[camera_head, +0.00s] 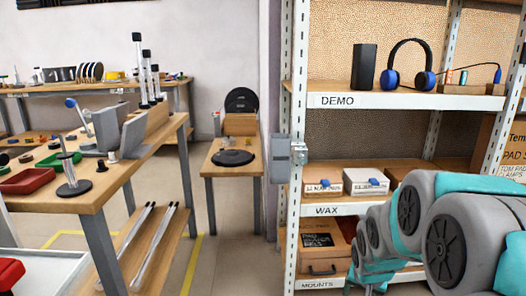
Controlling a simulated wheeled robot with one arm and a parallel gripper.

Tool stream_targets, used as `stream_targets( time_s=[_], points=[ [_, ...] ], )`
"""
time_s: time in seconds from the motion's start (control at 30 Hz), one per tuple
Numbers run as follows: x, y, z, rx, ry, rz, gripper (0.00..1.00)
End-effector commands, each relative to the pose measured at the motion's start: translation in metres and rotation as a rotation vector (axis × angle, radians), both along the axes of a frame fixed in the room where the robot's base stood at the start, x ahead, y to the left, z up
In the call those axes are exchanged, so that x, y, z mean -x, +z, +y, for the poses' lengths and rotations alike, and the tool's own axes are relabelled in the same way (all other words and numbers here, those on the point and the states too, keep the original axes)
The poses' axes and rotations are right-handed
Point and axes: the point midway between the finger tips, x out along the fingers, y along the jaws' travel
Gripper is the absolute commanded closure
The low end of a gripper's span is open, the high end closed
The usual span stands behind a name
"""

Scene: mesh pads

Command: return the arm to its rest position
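My arm (447,240), grey and teal, comes in from the right edge and reaches leftward and down in front of the shelf rack. Its joints get smaller toward its far end, near the bottom edge right of the middle. The gripper fingers do not show; the far end of the arm runs to the bottom edge of the picture. I see nothing held.
The shelf rack (378,100) stands close behind my arm, with headphones (408,66), boxes (365,182) and a drawer box (318,250). A cluttered workbench (90,200) is at left, and a small table (228,170) stands farther back. Floor between them is open.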

Motion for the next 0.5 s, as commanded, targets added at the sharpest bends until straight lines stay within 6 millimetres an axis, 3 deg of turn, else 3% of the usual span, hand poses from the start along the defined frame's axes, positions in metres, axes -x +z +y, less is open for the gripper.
stream_targets(
  time_s=[0.1, 0.5],
  points=[
    [0.053, 0.019, 0.02, 0.009, 0.072, 0.099, 0.29],
    [0.236, 0.057, 0.077, -0.04, 0.354, 0.43, 0.29]
  ],
)
